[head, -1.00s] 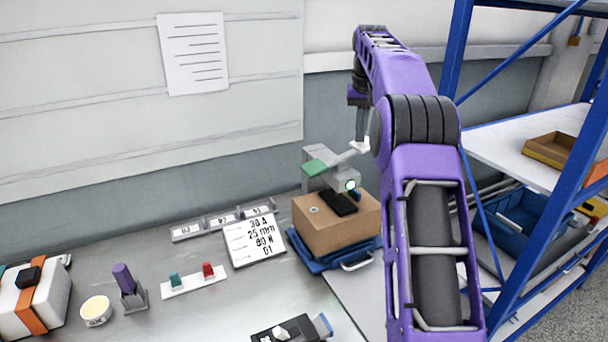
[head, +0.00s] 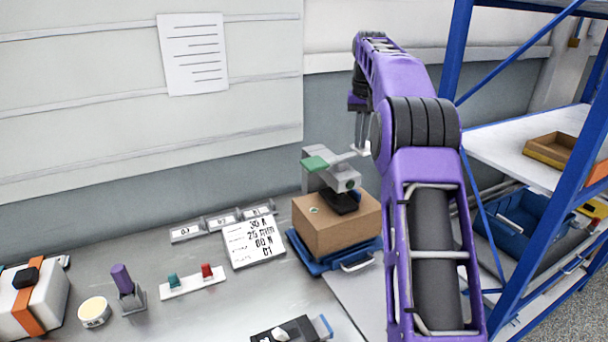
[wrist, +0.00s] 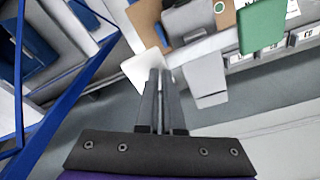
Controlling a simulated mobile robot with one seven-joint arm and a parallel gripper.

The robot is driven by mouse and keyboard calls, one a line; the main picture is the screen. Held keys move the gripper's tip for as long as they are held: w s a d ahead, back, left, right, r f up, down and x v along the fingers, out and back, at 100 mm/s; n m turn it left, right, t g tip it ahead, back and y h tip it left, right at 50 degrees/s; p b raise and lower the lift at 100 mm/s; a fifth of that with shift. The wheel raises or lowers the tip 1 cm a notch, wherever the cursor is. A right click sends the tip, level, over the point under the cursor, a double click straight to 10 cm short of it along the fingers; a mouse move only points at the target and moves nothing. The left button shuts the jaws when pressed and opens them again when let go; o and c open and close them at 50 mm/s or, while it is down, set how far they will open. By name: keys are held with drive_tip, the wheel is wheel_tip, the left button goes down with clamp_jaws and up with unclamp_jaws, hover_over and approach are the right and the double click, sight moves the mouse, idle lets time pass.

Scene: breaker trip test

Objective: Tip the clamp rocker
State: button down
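A grey clamp device (head: 341,178) stands on a cardboard box (head: 330,228). Its rocker has a green pad (head: 315,163) at the left end and a pale paddle (head: 361,151) at the right end. A dark block (head: 343,203) is under the clamp head.
The box sits on a blue tray (head: 355,263) with a metal handle. A label card (head: 252,242), a red and teal switch strip (head: 193,283) and a purple-handled piece (head: 122,278) lie left. A blue shelf rack (head: 535,240) stands right. The bench between is partly clear.

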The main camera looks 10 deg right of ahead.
drive_tip(key=shift+a+f, duration=0.15)
drive_tip(key=shift+f, duration=0.25)
wheel_tip(320, 180, up, 3)
drive_tip(key=p, duration=0.3)
drive_tip(key=shift+r, duration=2.15)
